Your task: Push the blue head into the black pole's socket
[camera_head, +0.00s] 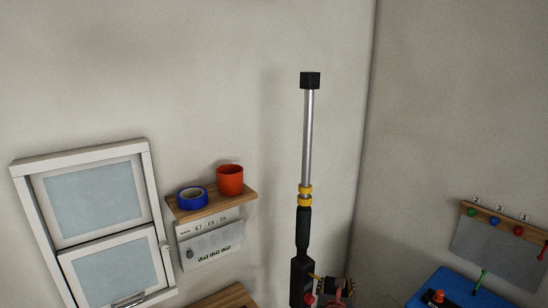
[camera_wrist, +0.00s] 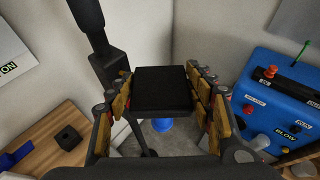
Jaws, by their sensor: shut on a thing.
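A black and silver pole (camera_head: 308,140) stands upright, with a square black end piece (camera_head: 310,80), yellow rings and a black lower grip. Its lower part (camera_wrist: 90,20) also shows in the wrist view, left of my gripper. My gripper (camera_head: 335,290) is beside the pole's lower black box. In the wrist view my gripper (camera_wrist: 162,92) is shut on a square black block (camera_wrist: 163,88). A round blue part (camera_wrist: 162,125) shows just below the block; I cannot tell whether it is joined to it. Another blue piece (camera_wrist: 15,157) lies at the left edge. I cannot tell which is the blue head.
A wooden surface (camera_wrist: 40,133) holds a black block with a hole (camera_wrist: 68,137). A blue control box (camera_wrist: 275,95) stands at right. A shelf (camera_head: 211,205) bears blue tape (camera_head: 192,198) and a red cup (camera_head: 230,180). A window (camera_head: 100,215) is at left.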

